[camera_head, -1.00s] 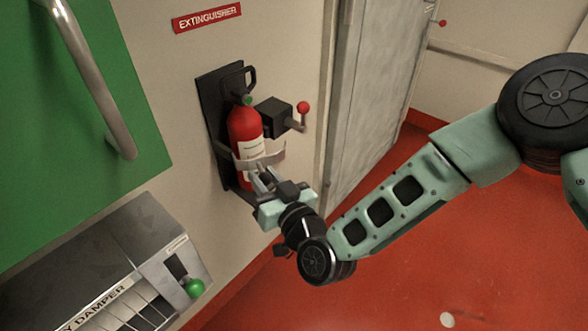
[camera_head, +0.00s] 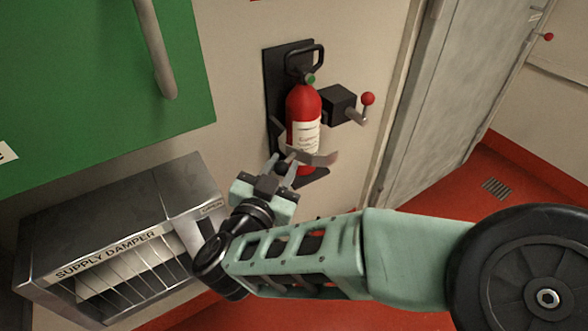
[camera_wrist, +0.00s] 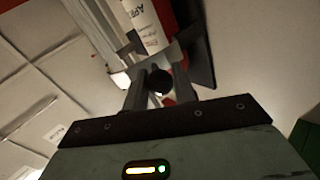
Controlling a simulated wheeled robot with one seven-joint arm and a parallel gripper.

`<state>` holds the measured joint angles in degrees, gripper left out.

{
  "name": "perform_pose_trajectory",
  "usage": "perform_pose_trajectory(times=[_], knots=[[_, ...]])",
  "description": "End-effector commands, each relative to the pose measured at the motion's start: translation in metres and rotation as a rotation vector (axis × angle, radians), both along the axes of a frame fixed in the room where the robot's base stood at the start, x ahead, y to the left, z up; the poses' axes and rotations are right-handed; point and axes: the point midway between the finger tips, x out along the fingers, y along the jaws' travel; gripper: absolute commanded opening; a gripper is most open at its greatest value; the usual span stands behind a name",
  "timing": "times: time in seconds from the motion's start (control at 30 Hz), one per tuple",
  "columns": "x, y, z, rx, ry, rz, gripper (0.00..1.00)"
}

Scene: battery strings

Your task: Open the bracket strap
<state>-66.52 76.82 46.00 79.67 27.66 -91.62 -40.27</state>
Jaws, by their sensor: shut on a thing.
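The red fire extinguisher (camera_head: 304,105) with a white label stands upright in a black wall bracket (camera_head: 275,75). The grey metal bracket strap (camera_head: 318,158) shows across the lower part of the bottle, and its right end sticks out past the bottle. My gripper (camera_head: 284,164) is at the strap's left part, at the lower left of the bottle. In the wrist view, my gripper's fingers (camera_wrist: 158,88) are closed on a dark round knob (camera_wrist: 160,79) at the strap (camera_wrist: 172,54). The strap's far side and its hinge are hidden.
A black box with a red-knobbed lever (camera_head: 367,99) is right of the bottle. The steel supply damper box (camera_head: 120,215) is at the lower left, close to my wrist. A green panel with a bar handle (camera_head: 158,50) is at the upper left. A grey door (camera_head: 440,100) is at the right.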

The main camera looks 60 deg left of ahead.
Motion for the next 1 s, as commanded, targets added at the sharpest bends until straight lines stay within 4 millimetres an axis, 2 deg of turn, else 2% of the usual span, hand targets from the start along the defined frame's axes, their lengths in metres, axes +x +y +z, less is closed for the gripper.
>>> perform_pose_trajectory(times=[0.43,0.47,0.5,0.53,0.83,1.0], knots=[[0.0,0.002,0.002,0.003,-0.002,-0.011,0.0],[0.0,0.002,0.002,0.004,-0.003,-0.011,0.29],[0.0,0.002,0.002,0.003,-0.002,-0.011,0.41],[0.0,0.002,0.002,0.003,-0.002,-0.011,0.47],[-0.001,0.001,0.003,0.003,-0.002,-0.01,0.47],[0.0,0.002,0.023,0.006,-0.002,-0.009,0.47]])
